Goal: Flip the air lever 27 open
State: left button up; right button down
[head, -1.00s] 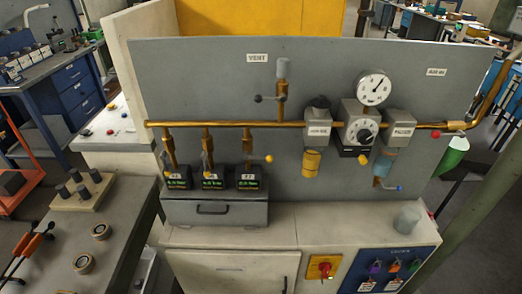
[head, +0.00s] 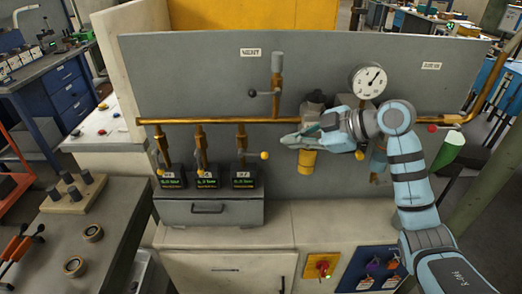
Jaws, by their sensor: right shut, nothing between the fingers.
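Three brass valves drop from the brass pipe on the grey panel, each above a small dark display box. The right-hand box (head: 244,178) carries a label that seems to read 27. Its valve (head: 241,140) has a lever with a yellow ball (head: 265,155) standing out to the right, while the other two levers hang down. My right gripper (head: 284,141) is shut and empty, pointing left, a little above and to the right of that ball, with a visible gap. It covers part of the filter unit. My left gripper is out of view.
The brass pipe (head: 220,121) runs across the panel. A vent valve with a black-knobbed lever (head: 252,93) rises above it. A yellow-bottomed filter (head: 307,162) and a pressure gauge (head: 368,81) stand by my right arm. The grey drawer box (head: 208,208) sits below the displays.

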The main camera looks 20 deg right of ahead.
jog(key=s+r+n, duration=0.1)
jog(key=r, duration=0.1)
jog(key=shift+s+a+r+n, duration=0.3)
jog(key=shift+s+n, duration=0.1)
jog(key=shift+w, duration=0.1)
jog(key=p, duration=0.1)
send_near(254, 155)
jog(key=w+a+f, duration=0.2)
jog(key=w+a, duration=0.2)
jog(key=shift+a, duration=0.4)
jog(key=shift+s, duration=0.1)
